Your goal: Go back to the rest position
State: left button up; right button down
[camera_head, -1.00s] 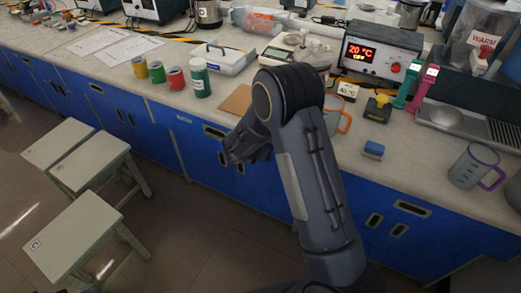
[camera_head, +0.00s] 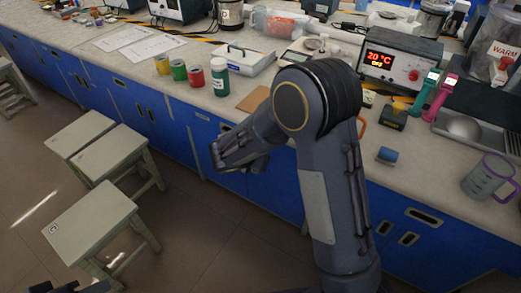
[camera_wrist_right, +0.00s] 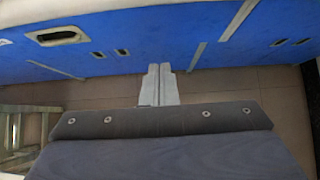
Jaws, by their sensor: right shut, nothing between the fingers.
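My right arm rises from the bottom of the head view, and its bent elbow covers part of the counter's front edge. My right gripper (camera_head: 216,155) hangs in front of the blue cabinets, below the counter top. In the wrist view the two pale fingers of my right gripper (camera_wrist_right: 160,70) lie together, shut and empty, over the floor by the cabinet base.
The counter (camera_head: 225,103) holds a green-labelled bottle (camera_head: 219,80), several coloured cans, a heater display box (camera_head: 392,60) and a purple-handled jug (camera_head: 488,177). Stools (camera_head: 92,225) stand on the floor at left. Blue cabinets (camera_head: 270,190) are close to the gripper. Floor between stools and cabinets is clear.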

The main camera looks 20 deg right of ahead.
jog(key=shift+s+a+r, duration=0.1)
jog(key=shift+a+r, duration=0.05)
jog(key=s+d+r+m+g+y+p, duration=0.3)
jog(key=s+d+r+m+y, duration=0.15)
jog(key=s+r+m, duration=0.7)
jog(key=s+a+r+m+t+y+p, duration=0.1)
jog(key=s+a+r+m+y+p, duration=0.1)
jog(key=s+m, duration=0.5)
jog(key=s+a+r+m+t+y+p, duration=0.2)
jog(key=s+a+r+m+y, duration=0.2)
jog(key=s+r+m, duration=0.2)
jog(key=s+m, duration=0.2)
jog(key=s, duration=0.1)
jog(key=shift+s+r, duration=0.3)
